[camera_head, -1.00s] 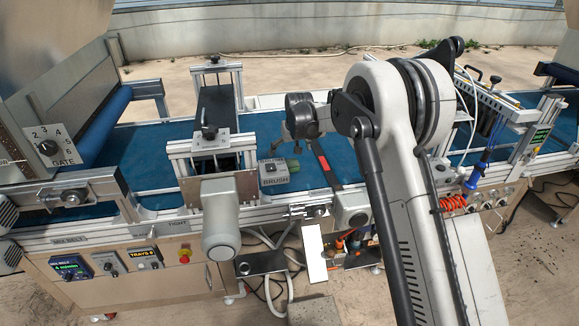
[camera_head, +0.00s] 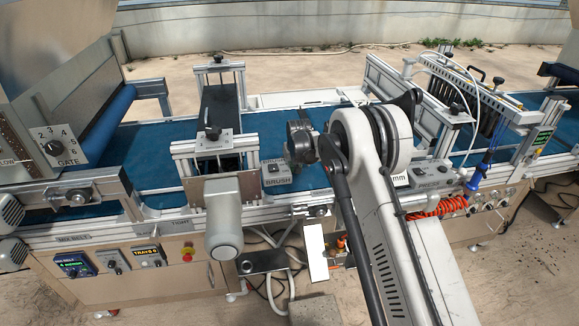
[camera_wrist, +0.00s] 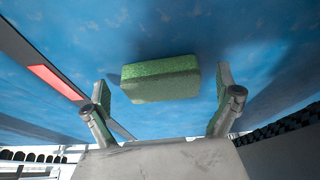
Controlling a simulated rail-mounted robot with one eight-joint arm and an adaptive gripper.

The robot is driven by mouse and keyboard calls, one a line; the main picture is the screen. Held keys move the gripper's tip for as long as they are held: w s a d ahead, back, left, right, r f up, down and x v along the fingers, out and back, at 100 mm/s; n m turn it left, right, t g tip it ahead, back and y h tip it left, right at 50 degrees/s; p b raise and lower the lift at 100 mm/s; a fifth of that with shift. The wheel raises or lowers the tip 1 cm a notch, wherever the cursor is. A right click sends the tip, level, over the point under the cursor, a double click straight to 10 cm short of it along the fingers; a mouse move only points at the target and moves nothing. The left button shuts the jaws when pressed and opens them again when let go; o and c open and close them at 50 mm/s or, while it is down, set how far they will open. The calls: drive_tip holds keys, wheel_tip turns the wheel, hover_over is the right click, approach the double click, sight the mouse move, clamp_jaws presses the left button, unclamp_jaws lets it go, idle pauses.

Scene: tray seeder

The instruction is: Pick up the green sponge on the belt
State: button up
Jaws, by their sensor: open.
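The green sponge (camera_wrist: 160,79) lies on the blue belt (camera_wrist: 220,25) in the wrist view, a block with its long side running across the picture. My gripper (camera_wrist: 162,92) is open, with one finger on each side of the sponge and a visible gap at both sides. Whether the fingertips are level with the sponge or above it I cannot tell. In the head view my gripper (camera_head: 300,143) is low over the belt (camera_head: 262,127), just right of the BRUSH box, and my arm hides most of the sponge there.
The grey BRUSH box (camera_head: 276,171) stands close to the left of my gripper. A metal frame with a motor (camera_head: 222,215) stands further left across the belt. A red-marked rail (camera_wrist: 55,80) runs along the left in the wrist view.

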drive_tip(key=shift+w+f, duration=0.1)
drive_tip(key=shift+f, duration=0.2)
drive_tip(key=c, duration=0.8)
